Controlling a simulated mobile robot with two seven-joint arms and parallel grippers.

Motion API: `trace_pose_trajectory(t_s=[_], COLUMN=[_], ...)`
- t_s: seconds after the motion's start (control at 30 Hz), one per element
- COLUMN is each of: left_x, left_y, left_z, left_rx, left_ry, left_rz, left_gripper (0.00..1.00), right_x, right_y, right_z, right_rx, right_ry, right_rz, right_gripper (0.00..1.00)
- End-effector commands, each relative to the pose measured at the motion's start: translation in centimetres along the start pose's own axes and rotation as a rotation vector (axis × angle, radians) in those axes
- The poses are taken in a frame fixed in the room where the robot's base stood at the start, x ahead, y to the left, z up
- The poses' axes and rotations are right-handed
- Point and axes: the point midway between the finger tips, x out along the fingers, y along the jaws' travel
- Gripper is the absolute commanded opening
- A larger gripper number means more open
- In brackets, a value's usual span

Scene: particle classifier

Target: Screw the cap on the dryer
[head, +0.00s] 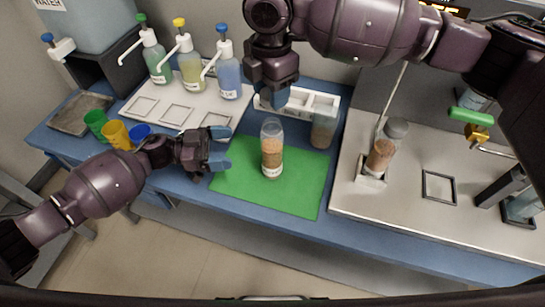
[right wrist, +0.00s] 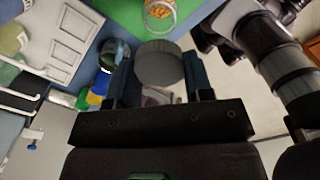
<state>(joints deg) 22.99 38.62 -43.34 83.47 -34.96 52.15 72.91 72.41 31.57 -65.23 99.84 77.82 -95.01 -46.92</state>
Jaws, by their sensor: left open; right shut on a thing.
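A clear jar (head: 272,150) with orange-brown particles stands upright on the green mat (head: 230,178). Its white label is too small to read. The open-mouthed jar with orange bits also shows at the top of the right wrist view (right wrist: 160,12). My right gripper (head: 277,97) hangs above and behind the jar in the head view, pointing down. In the right wrist view it is shut on a round grey cap (right wrist: 159,66), apart from the jar. The cap is hidden in the head view. My left gripper (head: 217,160) is open and empty, left of the jar at the mat's edge.
A second jar (head: 323,132) stands beside a white rack (head: 320,101) behind the mat. Several pump bottles, including a blue one (head: 228,75), stand on a white tray. Coloured cups (head: 117,135) are at left. A metal-topped station (head: 405,195) stands at right. The mat's front is clear.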

Motion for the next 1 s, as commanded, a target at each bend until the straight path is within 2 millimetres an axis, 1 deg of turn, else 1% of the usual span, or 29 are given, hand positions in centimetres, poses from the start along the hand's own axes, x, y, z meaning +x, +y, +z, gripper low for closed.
trace_pose_trajectory(t_s=[0.17, 0.7, 0.83, 1.0], left_x=[1.3, 9.5, 10.9, 11.8], left_y=[0.0, 0.1, 0.0, 0.0], left_z=[0.0, 0.0, 0.0, 0.0], left_rx=[0.001, 0.000, 0.000, 0.000], left_ry=[0.001, 0.001, 0.001, 0.000], left_rz=[0.003, 0.002, 0.001, 0.001], left_gripper=[0.88, 0.88, 0.88, 0.88], right_x=[0.0, 0.0, 0.0, 0.0], right_y=[0.0, 0.0, 0.0, 0.0], right_z=[0.0, 0.0, 0.0, 0.0], right_rx=[0.000, 0.000, 0.000, 0.000], right_ry=[0.000, 0.000, 0.000, 0.000], right_rz=[0.000, 0.000, 0.000, 0.000], right_gripper=[0.26, 0.26, 0.26, 0.26])
